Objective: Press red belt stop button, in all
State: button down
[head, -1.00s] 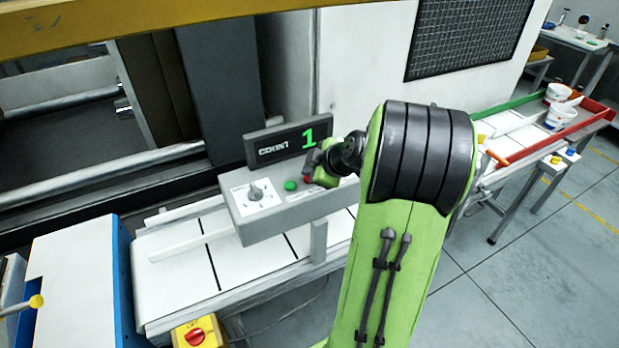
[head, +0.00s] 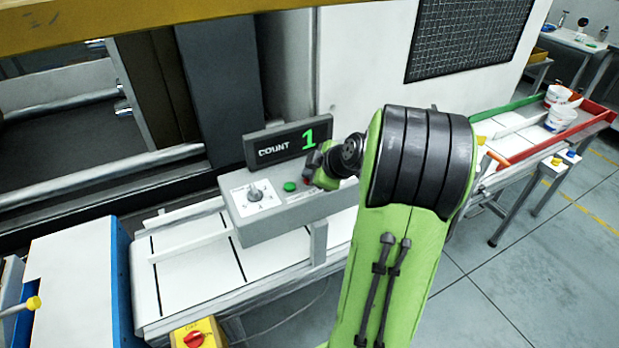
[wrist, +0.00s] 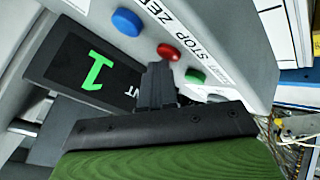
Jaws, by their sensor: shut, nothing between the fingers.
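The red stop button (wrist: 168,51) sits on the grey control box between a blue button (wrist: 126,22) and a green button (wrist: 195,76), beside the word STOP. My gripper (wrist: 160,72) is shut and empty, its dark fingertips right at the red button's near edge. I cannot tell whether they touch it. In the head view the control box (head: 272,226) stands above the belt, and my gripper (head: 309,176) covers most of the red button. The green button (head: 290,187) shows left of it.
The count display (head: 287,142) behind the buttons reads 1. A selector knob (head: 255,193) is at the box's left. The white belt (head: 195,272) runs beneath. A yellow box with a red knob (head: 194,338) is in front. White buckets (head: 560,119) stand at the far right end.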

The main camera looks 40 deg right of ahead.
jog(key=shift+r+p, duration=0.35)
jog(key=shift+r, duration=0.55)
notch_tip(320, 180, up, 5)
jog(key=p, duration=0.3)
dwell(0.5)
